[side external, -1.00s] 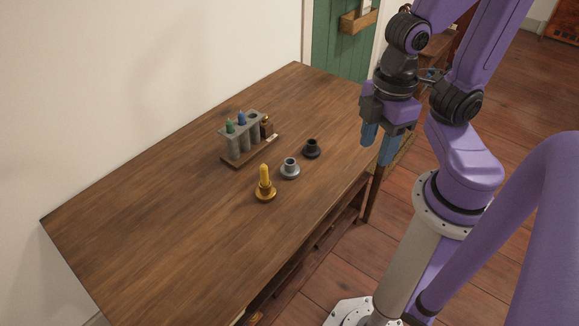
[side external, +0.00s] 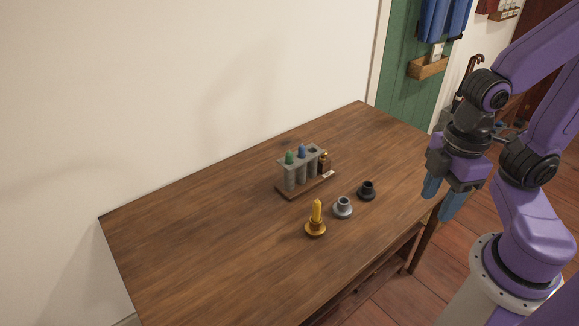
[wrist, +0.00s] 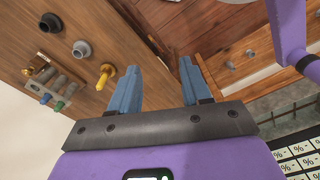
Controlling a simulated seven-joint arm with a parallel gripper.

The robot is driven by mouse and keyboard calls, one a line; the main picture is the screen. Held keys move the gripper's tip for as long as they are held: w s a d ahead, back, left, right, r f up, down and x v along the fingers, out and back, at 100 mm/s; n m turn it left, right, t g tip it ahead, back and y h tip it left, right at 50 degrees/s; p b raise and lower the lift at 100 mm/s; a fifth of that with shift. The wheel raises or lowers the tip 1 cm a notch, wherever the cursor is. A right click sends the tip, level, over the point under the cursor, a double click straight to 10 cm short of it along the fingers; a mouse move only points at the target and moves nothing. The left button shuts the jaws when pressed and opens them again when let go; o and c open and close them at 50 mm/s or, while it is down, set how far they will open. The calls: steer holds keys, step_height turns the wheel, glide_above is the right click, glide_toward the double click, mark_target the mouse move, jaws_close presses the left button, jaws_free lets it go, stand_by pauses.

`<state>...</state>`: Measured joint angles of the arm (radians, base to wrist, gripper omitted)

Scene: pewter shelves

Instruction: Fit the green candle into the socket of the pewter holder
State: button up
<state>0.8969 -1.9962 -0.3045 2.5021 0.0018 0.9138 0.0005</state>
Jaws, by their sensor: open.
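The green candle (side external: 290,157) stands upright in the left end of a grey rack (side external: 291,180), with only its top showing. It also shows in the wrist view (wrist: 58,105). The pewter holder (side external: 343,208), a small grey cup on a round base, stands upright on the table between the brass and black holders; its socket looks empty. It also shows in the wrist view (wrist: 81,49). My gripper (side external: 440,197), with blue fingers, is open and empty, off to the right of the holders and apart from everything. Its spread fingers show in the wrist view (wrist: 158,68).
A brass holder (side external: 316,231) carries a yellow candle (side external: 317,210). A black holder (side external: 367,191) looks empty. The table (side external: 220,240) is clear at left and front; a wall stands behind.

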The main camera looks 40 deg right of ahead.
steer(key=w+a+r+m, duration=0.1)
steer(key=w+a+m, duration=0.25)
steer(key=w, duration=0.25)
steer(key=w+a+r+m, duration=0.2)
steer(key=w+m, duration=0.2)
steer(key=w, duration=0.1)
steer(key=m, duration=2.3)
glide_above(289, 152)
steer(key=f, duration=1.4)
steer(key=shift+w+a, duration=0.2)
steer(key=shift+w, duration=0.05)
steer(key=shift+s+d+f, duration=0.1)
steer(key=shift+d+f, duration=0.05)
steer(key=shift+f, duration=1.2)
steer(key=shift+s+d+f, duration=0.1)
steer(key=shift+f, duration=1.2)
